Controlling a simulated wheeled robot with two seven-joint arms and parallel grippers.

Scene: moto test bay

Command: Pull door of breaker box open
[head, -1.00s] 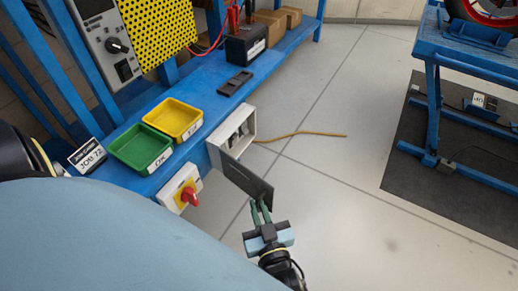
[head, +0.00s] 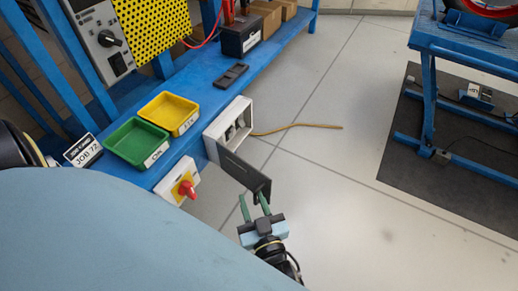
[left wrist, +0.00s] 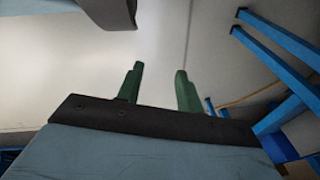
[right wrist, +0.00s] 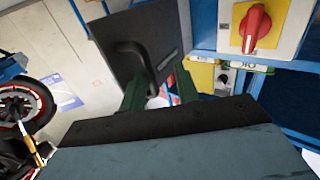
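The breaker box (head: 211,135) is a pale box on the front of the blue bench, with switches visible inside. Its dark grey door (head: 243,171) stands swung out toward my right gripper. My right gripper (head: 254,196) is open at the door's free edge, with its green fingers apart. My left gripper (left wrist: 159,68) is open and empty in the left wrist view, over the floor, away from the box.
A red rotary switch (head: 186,188) sits on the bench front beside the box. Green (head: 137,143) and yellow (head: 170,113) trays stand on the bench (head: 205,92). A tan cable (head: 300,126) lies on the floor. Open floor extends to the right, toward a blue stand (head: 430,110).

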